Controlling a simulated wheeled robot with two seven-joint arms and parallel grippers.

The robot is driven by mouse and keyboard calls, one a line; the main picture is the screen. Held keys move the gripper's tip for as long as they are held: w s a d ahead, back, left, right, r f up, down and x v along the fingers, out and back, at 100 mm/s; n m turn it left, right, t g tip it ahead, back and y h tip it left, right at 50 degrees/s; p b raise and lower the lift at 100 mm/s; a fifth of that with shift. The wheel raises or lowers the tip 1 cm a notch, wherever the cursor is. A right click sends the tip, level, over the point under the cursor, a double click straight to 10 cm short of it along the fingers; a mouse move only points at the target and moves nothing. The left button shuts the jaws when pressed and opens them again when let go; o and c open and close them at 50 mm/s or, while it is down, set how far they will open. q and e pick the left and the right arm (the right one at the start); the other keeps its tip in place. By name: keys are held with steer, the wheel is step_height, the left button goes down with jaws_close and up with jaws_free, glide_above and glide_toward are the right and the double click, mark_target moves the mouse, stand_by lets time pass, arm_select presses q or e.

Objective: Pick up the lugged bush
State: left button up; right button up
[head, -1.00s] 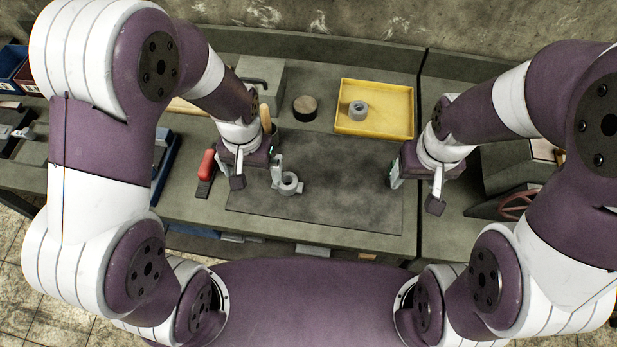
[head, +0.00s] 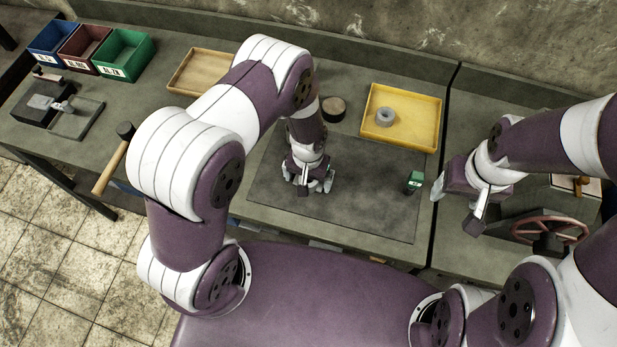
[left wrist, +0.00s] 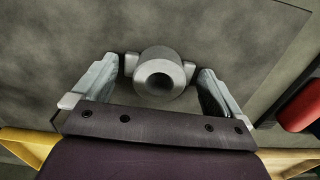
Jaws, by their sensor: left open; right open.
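The lugged bush (left wrist: 160,75) is a grey ring with a dark bore and small lugs at its sides. In the left wrist view it sits on the dark mat between my left gripper's two open fingers, with a gap on the right; on the left a lug is very close to the finger. In the head view my left gripper (head: 310,182) is low over the mat (head: 365,205) and hides the bush. My right gripper (head: 455,195) is open and empty, at the right past the mat.
A yellow tray (head: 431,142) holds another grey ring (head: 385,117). A dark round piece (head: 333,108) and a wooden tray (head: 181,82) stand behind my left arm. A small green-topped block (head: 414,182) stands on the mat's right. A red-handled tool (left wrist: 299,107) lies beside the mat.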

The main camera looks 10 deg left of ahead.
arm_select(q)
steer(key=c, duration=0.9)
steer(key=shift+c, duration=0.3)
steer(key=shift+w+r, duration=0.1)
